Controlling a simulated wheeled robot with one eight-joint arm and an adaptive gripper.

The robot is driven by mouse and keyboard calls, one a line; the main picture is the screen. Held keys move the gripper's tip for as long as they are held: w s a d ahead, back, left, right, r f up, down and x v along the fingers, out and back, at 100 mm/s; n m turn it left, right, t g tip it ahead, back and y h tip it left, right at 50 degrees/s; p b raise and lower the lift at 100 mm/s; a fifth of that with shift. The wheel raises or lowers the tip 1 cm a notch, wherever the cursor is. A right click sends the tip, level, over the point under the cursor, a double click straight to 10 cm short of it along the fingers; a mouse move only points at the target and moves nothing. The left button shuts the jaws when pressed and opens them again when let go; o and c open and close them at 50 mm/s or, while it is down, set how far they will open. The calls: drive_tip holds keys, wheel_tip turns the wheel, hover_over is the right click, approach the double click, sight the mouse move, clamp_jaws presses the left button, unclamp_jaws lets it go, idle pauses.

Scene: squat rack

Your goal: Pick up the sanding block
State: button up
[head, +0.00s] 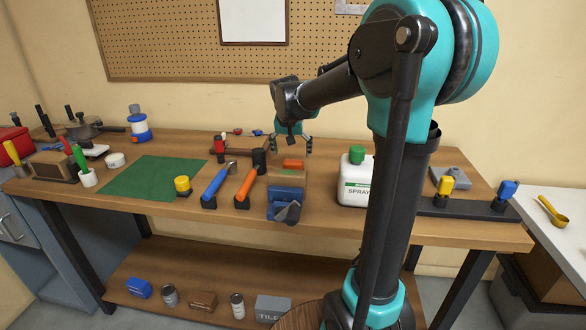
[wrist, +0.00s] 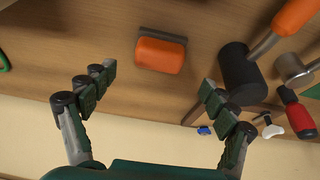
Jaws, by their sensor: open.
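The orange block, which I take for the sanding block (head: 293,163), lies on the workbench (head: 345,145) behind the blue vise. It also shows in the wrist view (wrist: 161,55), with an orange top and a thin grey edge along one side. My gripper (head: 291,149) hangs over the bench just above and behind the block. In the wrist view my gripper (wrist: 158,79) has its fingers spread wide and nothing between them. The block lies just beyond the fingertips, roughly centred between them, and is not touched.
A blue vise (head: 286,205) stands in front of the block. A mallet with a black head (head: 259,160) and orange handle is close on the left. A red-handled tool (wrist: 299,114) lies near the mallet.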

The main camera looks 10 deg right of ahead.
sight(293, 161)
drive_tip(key=shift+x, duration=3.05)
drive_tip(key=c, duration=1.3)
drive_tip(key=shift+o, duration=0.2)
drive_tip(key=shift+r, duration=0.1)
wheel_tip(293, 161, up, 20)
drive_tip(key=o, duration=0.5)
drive_tip(key=c, duration=0.4)
drive_tip(key=shift+o, duration=0.2)
drive_tip(key=shift+s, duration=0.15)
